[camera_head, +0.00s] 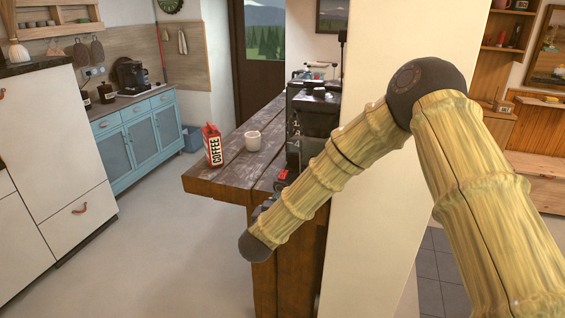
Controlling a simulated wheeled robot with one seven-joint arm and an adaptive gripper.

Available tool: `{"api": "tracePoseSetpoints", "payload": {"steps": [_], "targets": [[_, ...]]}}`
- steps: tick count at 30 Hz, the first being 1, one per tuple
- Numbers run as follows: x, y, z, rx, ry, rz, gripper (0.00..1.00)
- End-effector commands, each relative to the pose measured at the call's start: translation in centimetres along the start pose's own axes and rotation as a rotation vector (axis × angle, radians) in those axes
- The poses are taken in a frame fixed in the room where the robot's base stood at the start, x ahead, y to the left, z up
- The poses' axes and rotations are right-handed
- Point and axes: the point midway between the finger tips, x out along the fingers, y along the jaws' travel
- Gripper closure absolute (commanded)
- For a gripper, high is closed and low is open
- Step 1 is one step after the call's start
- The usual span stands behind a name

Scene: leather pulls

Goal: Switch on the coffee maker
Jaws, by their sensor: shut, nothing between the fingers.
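A black coffee maker (317,112) stands on the dark wooden counter (225,172), against the pale wall at its right end. My bamboo-like forearm crosses in front of its lower right part, so its base is partly hidden. My gripper (284,175), small and dark with a red part, shows just left of the forearm, near the counter's front edge and below the coffee maker. It is shut and empty, and mostly hidden by the forearm. It appears apart from the machine, but the exact gap cannot be told. No switch can be made out.
A second dark machine (131,76) stands on the blue cabinet (140,138) behind. The floor (150,250) left of the counter is clear.

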Motion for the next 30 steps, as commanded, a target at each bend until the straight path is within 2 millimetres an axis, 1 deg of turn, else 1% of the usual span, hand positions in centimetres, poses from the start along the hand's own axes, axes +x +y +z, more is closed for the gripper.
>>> {"api": "tracePoseSetpoints", "payload": {"steps": [1, 3, 6, 7, 10, 18, 22, 26, 30], "targets": [[0.2, -0.6, -3.2, 0.013, 0.036, 0.027, 1.00], [0.4, -1.2, -6.2, 0.024, 0.072, 0.063, 1.00], [0.4, -1.6, -8.9, 0.033, 0.101, 0.097, 1.00], [0.4, -1.6, -9.3, 0.034, 0.106, 0.103, 1.00], [0.4, -1.7, -10.0, 0.035, 0.114, 0.112, 1.00], [0.4, -1.7, -10.0, 0.035, 0.113, 0.111, 1.00], [0.9, -1.6, -10.0, 0.036, 0.112, 0.112, 1.00], [2.2, -1.5, -10.3, 0.037, 0.112, 0.113, 1.00], [4.3, -1.2, -10.6, 0.037, 0.112, 0.114, 1.00]]}}
